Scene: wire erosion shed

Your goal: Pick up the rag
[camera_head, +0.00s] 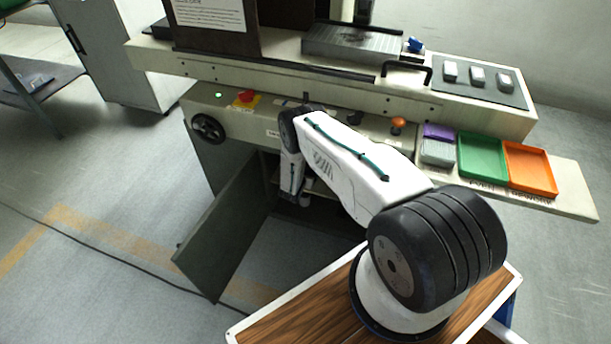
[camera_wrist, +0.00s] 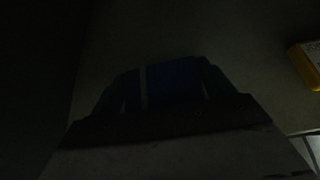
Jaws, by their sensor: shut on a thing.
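In the wrist view my gripper (camera_wrist: 165,72) is shut on a dark blue thing (camera_wrist: 178,84), which I take to be the rag. The picture is very dark, so its folds and outline are hard to make out. In the head view my arm reaches down into the open cabinet under the machine. There the gripper is mostly hidden by the arm and the shade, and the rag cannot be seen.
The open cabinet door (camera_head: 222,232) stands to the left of the arm. A yellow thing (camera_wrist: 308,64) is at the right in the wrist view. Above the cabinet, green (camera_head: 482,157) and orange (camera_head: 530,170) trays sit on the machine's shelf. The floor at left is mostly clear.

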